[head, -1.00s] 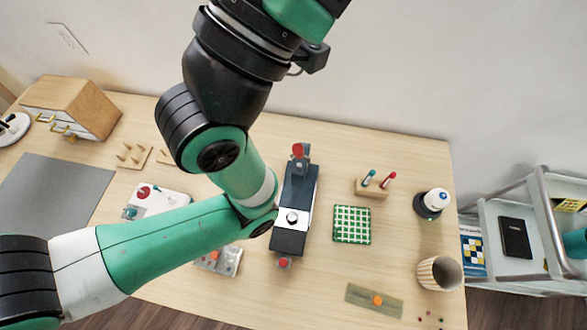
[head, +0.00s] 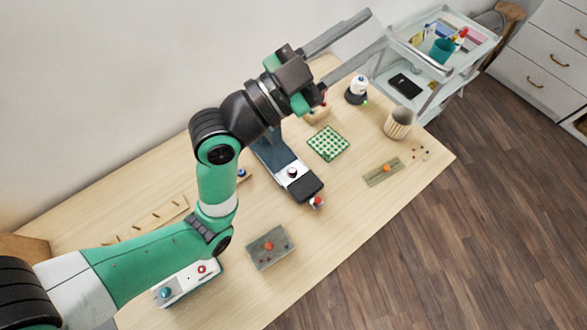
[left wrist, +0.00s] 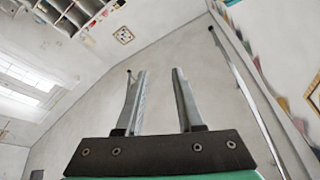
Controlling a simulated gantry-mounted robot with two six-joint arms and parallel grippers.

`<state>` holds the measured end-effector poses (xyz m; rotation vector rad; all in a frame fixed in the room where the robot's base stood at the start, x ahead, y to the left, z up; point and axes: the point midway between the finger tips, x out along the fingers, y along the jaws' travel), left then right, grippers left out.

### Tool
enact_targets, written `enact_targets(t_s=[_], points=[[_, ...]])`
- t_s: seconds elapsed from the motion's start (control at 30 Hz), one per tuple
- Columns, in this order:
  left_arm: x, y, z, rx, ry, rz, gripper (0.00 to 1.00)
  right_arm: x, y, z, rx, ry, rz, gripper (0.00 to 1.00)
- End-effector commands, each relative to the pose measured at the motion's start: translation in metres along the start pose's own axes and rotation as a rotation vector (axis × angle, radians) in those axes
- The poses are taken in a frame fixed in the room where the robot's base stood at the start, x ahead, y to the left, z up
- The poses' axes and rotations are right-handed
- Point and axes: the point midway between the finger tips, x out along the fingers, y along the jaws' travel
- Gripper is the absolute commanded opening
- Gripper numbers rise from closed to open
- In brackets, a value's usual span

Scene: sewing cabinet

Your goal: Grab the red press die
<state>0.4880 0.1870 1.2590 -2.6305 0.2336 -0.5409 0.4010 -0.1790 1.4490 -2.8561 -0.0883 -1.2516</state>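My left gripper (head: 378,28) is in the upper middle of the head view, above the back edge of the table, with its two long fingers spread. The left wrist view shows the same fingers (left wrist: 158,75) apart with nothing between them, against a pale wall. The small wooden die block (head: 317,116) is on the table below the gripper's base. A bit of red, seemingly the red press die (head: 324,104), shows at the block; my gripper hides most of it. The press (head: 290,172) stands left of the block, partly behind my arm. My right gripper is not in view.
A green gridded mat (head: 328,144), a white-topped dark device (head: 357,90) and a striped cup (head: 398,122) stand near the block. A grey trolley (head: 436,75) is beyond the table's right end.

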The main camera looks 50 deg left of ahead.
Motion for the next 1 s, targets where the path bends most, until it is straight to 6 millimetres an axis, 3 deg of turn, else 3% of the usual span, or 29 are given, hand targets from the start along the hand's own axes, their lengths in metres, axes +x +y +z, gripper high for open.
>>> enact_targets(t_s=[0.03, 0.17, 0.27, 0.37, 0.4, 0.5, 0.6, 0.7, 0.83, 1.0], points=[[-0.008, 0.004, 0.026, 0.004, -0.047, 0.021, 0.37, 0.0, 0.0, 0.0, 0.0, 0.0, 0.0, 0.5], [-0.036, 0.017, 0.091, 0.004, -0.161, 0.082, 0.37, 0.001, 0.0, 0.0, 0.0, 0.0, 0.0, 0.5], [-0.073, 0.029, 0.147, -0.025, -0.26, 0.121, 0.37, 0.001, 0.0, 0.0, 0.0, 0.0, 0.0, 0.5], [-0.13, 0.043, 0.208, -0.095, -0.38, 0.141, 0.37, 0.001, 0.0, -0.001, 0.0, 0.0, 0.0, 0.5], [-0.159, 0.051, 0.232, -0.142, -0.432, 0.138, 0.37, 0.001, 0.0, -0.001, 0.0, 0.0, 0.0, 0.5], [-0.233, 0.073, 0.276, -0.276, -0.548, 0.096, 0.37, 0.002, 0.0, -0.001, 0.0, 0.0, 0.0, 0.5], [-0.286, 0.094, 0.296, -0.391, -0.625, 0.038, 0.37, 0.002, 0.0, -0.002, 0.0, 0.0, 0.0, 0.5], [-0.313, 0.108, 0.303, -0.459, -0.661, -0.002, 0.37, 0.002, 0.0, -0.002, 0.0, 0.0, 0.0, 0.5], [-0.322, 0.113, 0.305, -0.484, -0.672, -0.016, 0.37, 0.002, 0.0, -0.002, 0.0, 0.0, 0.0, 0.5], [-0.311, 0.115, 0.314, -0.48, -0.671, -0.009, 0.37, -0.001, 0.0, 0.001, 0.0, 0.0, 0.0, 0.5]])
